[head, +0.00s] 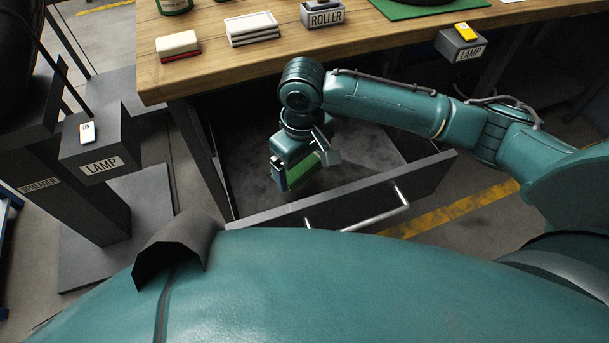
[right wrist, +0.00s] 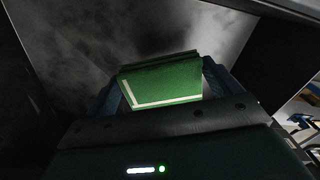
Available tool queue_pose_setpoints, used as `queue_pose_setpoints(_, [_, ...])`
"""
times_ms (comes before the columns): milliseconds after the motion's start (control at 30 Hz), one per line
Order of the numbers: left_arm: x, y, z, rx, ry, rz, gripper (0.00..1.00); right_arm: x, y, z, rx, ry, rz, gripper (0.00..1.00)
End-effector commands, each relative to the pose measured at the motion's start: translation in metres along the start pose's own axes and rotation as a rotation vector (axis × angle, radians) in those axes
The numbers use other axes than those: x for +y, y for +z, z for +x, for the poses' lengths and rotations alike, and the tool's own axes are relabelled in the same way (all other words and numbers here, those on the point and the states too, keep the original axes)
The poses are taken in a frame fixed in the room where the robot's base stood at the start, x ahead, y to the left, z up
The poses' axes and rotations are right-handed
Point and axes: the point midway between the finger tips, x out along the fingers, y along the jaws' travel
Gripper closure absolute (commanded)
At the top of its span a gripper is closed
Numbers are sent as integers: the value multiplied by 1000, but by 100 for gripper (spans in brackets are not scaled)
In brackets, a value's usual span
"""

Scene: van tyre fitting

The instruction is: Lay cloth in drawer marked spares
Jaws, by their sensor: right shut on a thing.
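A folded green cloth with a pale stripe (right wrist: 165,82) is between the fingers of my right gripper (right wrist: 163,90) in the right wrist view. In the head view the right gripper (head: 300,172) points down inside an open drawer (head: 350,203) under the workbench, and the green cloth (head: 305,173) shows at its fingers. The gripper is shut on the cloth. The drawer's dark floor (head: 245,165) looks empty around it. I cannot tell whether the cloth touches the floor. The drawer's front label does not show. My left gripper is not in view.
The wooden bench top (head: 220,75) above the drawer holds a white-and-red block (head: 177,45), a stack of pale pads (head: 251,28), a box labelled ROLLER (head: 322,15) and a green mat (head: 400,8). A LAMP box (head: 462,42) is at the bench edge. A grey post marked SPREADER (head: 65,180) stands left.

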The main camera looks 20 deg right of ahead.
Motion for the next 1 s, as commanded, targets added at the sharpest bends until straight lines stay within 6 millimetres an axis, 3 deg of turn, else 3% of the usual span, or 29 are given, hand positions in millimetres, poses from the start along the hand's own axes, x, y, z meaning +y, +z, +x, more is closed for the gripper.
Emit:
queue_pose_setpoints(400, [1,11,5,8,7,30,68,0,0,59,-1,2,2,28])
queue_pose_setpoints(800, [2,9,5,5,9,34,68,0,0,64,1,1,1,28])
queue_pose_setpoints(833, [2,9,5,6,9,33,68,0,0,64,1,1,1,9])
queue_pose_setpoints(1000, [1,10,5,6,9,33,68,0,0,64,2,1,1,0])
